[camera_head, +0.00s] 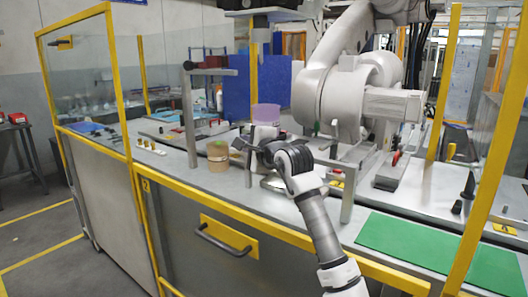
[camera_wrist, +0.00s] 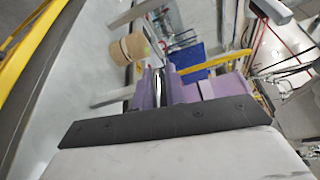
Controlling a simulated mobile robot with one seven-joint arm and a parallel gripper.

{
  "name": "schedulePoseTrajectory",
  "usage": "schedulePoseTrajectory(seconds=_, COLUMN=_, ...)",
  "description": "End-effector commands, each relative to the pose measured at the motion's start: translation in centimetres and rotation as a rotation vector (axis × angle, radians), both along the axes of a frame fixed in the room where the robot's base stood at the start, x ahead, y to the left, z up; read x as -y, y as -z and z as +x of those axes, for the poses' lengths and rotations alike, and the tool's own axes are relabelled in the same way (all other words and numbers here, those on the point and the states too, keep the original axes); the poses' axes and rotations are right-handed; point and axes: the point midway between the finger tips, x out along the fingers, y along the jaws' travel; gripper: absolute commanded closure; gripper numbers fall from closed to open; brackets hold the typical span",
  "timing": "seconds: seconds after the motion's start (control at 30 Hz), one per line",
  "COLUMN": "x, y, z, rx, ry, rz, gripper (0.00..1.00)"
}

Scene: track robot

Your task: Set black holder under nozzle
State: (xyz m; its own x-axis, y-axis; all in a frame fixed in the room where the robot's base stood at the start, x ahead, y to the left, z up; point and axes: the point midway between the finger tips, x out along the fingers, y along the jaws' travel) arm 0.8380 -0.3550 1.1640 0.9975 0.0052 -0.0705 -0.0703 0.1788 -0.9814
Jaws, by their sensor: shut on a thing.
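My gripper (camera_head: 258,137) is above the bench near its middle, reaching in from the front. A small dark piece, which looks like the black holder (camera_head: 240,144), shows at its tip, partly hidden. In the wrist view, a shiny grey-and-dark upright part (camera_wrist: 158,88) sits between lavender faces of my gripper (camera_wrist: 170,90), which is shut on it. I cannot make out the held thing's full shape. A grey upright post (camera_head: 190,120) with a horizontal arm (camera_head: 215,72) stands left of my gripper. I cannot clearly pick out the nozzle.
A tan cup (camera_head: 217,156) stands just left of my gripper. A purple cylinder (camera_head: 265,113) is behind it. A large white robot arm (camera_head: 345,90) stands behind and to the right. A green mat (camera_head: 430,245) lies at front right. Yellow frame posts (camera_head: 490,140) edge the bench.

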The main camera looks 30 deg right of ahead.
Motion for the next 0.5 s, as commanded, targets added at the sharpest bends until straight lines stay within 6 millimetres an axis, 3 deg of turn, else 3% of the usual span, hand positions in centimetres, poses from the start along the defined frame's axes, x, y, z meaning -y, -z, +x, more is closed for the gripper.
schedulePoseTrajectory(seconds=0.03, x=-0.6, y=0.7, z=0.9, rx=-0.016, ry=-0.008, rz=0.005, gripper=1.00)
schedulePoseTrajectory(seconds=0.2, x=-1.1, y=0.7, z=2.2, rx=-0.015, ry=-0.007, rz=0.007, gripper=1.00)
schedulePoseTrajectory(seconds=0.5, x=-1.3, y=0.7, z=2.7, rx=-0.015, ry=-0.006, rz=0.007, gripper=1.00)
